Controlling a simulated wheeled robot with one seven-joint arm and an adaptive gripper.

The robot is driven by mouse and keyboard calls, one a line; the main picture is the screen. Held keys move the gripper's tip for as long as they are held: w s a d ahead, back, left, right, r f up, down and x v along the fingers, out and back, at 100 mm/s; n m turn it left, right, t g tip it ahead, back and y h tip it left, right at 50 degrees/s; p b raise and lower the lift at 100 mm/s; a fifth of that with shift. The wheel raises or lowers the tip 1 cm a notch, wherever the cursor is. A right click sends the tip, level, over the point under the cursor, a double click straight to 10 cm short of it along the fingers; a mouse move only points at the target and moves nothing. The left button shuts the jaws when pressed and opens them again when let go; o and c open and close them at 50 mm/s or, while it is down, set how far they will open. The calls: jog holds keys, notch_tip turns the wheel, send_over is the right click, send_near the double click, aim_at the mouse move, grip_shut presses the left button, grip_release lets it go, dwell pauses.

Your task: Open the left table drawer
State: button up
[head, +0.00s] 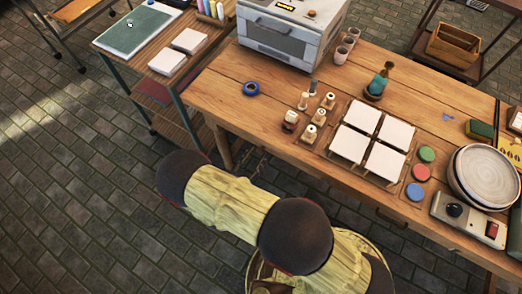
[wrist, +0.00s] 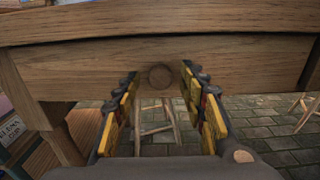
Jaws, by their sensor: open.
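In the wrist view, a wooden front panel (wrist: 80,68) runs under the tabletop edge (wrist: 220,22), with a round wooden knob (wrist: 160,76) at its middle. It looks like a closed drawer front. My gripper (wrist: 159,82) faces it, its yellow-padded fingers apart on either side of the knob. I cannot tell whether the fingertips touch the panel; nothing is held. In the head view, the work table (head: 225,90) spans the right half. Its left front is partly hidden by my arm, and the drawer front does not show clearly there.
A table leg (wrist: 28,92) stands left in the wrist view, with stools (wrist: 156,125) beyond. In the head view, white tiles (head: 365,117), a blue tape roll (head: 251,88), and a kiln-like box (head: 290,35) stand on the table. A side cart (head: 150,62) stands left.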

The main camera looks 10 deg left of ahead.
aim_at(259, 152)
jog(key=shift+b+x, duration=0.35)
jog(key=shift+x, duration=1.2)
jog(key=shift+c, duration=0.6)
grip_shut()
